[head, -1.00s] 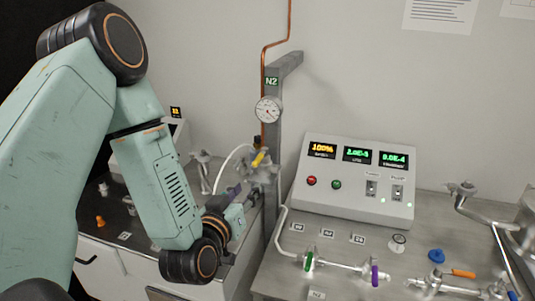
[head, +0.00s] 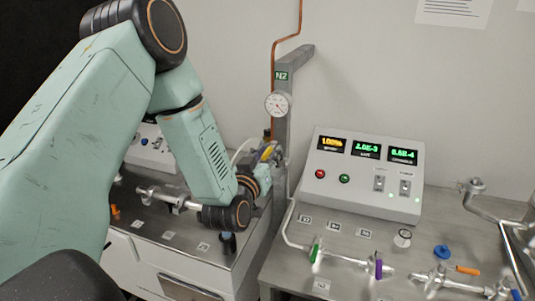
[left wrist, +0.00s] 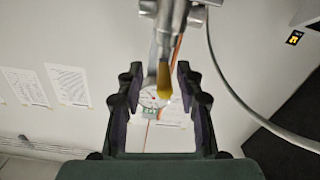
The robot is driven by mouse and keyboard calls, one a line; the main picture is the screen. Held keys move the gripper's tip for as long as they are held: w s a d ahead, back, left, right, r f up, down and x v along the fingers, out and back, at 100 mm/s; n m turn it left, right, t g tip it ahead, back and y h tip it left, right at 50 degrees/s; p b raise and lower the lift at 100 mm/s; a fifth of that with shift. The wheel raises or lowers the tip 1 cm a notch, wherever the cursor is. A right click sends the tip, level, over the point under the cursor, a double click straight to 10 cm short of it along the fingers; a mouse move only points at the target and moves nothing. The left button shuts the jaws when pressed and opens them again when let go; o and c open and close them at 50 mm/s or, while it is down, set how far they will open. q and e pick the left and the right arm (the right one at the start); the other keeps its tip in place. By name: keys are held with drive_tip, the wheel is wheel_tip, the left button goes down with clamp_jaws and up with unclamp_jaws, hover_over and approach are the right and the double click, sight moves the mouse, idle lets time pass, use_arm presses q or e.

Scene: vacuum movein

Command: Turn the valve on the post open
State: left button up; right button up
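The grey post (head: 283,135) stands in the middle of the head view, with an N2 label and a round gauge (head: 278,104). The valve's yellow handle (head: 268,152) is low on the post, partly hidden by my left gripper (head: 270,163). In the left wrist view the handle (left wrist: 164,82) hangs down from the metal valve body (left wrist: 178,14). My left gripper's fingers (left wrist: 157,85) are open on either side of it. A gap shows on each side, so neither finger visibly touches it. My right gripper is in neither view.
A copper pipe (head: 274,50) runs up behind the post. A control box (head: 362,175) stands on the right bench, with glass fittings in front of it. A left bench (head: 150,215) with fittings lies below my arm. A grey hose (left wrist: 240,100) curves past the gripper's right.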

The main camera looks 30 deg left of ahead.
use_arm(q)
drive_tip(key=shift+a+f, duration=0.1)
drive_tip(key=shift+a, duration=0.05)
drive_tip(key=shift+a+f, duration=0.1)
drive_tip(key=shift+a, duration=0.1)
drive_tip(key=c, duration=0.3)
drive_tip(key=shift+d, duration=0.2)
clamp_jaws()
